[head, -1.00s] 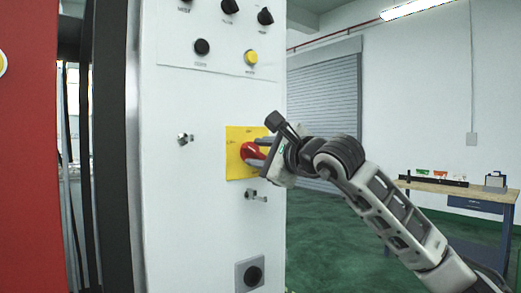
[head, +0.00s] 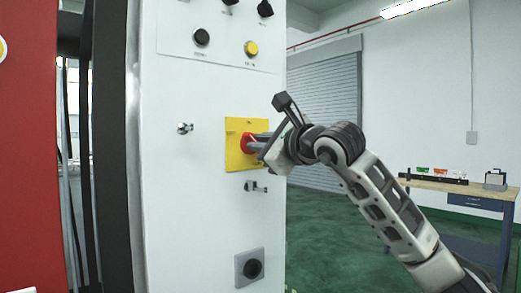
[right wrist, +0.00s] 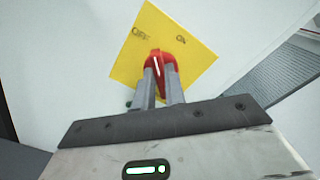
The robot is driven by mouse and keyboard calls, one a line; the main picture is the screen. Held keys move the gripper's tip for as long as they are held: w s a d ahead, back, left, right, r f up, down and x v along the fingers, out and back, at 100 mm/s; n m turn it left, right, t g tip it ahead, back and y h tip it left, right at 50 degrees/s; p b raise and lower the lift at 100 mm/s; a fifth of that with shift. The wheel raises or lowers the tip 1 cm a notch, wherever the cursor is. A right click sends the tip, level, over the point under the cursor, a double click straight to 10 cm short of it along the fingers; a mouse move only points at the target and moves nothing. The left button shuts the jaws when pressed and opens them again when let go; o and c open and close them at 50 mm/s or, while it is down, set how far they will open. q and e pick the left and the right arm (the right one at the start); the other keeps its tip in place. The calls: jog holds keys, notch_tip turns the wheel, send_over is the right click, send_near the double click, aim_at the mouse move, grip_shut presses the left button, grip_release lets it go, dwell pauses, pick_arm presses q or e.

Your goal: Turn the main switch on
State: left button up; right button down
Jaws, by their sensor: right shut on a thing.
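The main switch is a red rotary handle (head: 246,144) on a square yellow plate (head: 233,157), set in the white cabinet front. In the right wrist view the red handle (right wrist: 163,65) stands between my fingertips, with a white line on it. The yellow plate (right wrist: 135,75) bears the words OFF and ON and looks tilted there. My right gripper (head: 256,143) is shut on the handle, coming from the right; it also shows in the right wrist view (right wrist: 161,80). The fingers hide part of the handle. My left gripper is not in view.
The white cabinet (head: 180,210) carries a black button (head: 201,37), a yellow button (head: 251,48), two small latches and a square-framed black fitting (head: 250,267). A workbench (head: 460,187) stands at the back right. Green floor is clear between.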

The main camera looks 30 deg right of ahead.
jog(key=m+b, duration=0.1)
jog(key=m, duration=0.2)
jog(key=shift+f+m+b, duration=0.1)
jog(key=shift+m+b, duration=0.2)
jog(key=shift+b, duration=0.05)
jog(key=m, duration=0.2)
jog(key=shift+d+m+b, duration=0.1)
jog(key=shift+m+b, duration=0.2)
jog(key=shift+b, duration=0.1)
jog(key=shift+m, duration=0.9)
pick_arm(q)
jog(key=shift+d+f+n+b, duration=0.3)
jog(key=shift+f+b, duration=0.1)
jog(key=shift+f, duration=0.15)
pick_arm(e)
jog(key=shift+d+m, duration=0.1)
jog(key=shift+m, duration=0.5)
jog(key=c, duration=1.5)
grip_release()
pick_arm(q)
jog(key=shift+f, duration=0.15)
pick_arm(e)
jog(key=shift+o, duration=0.2)
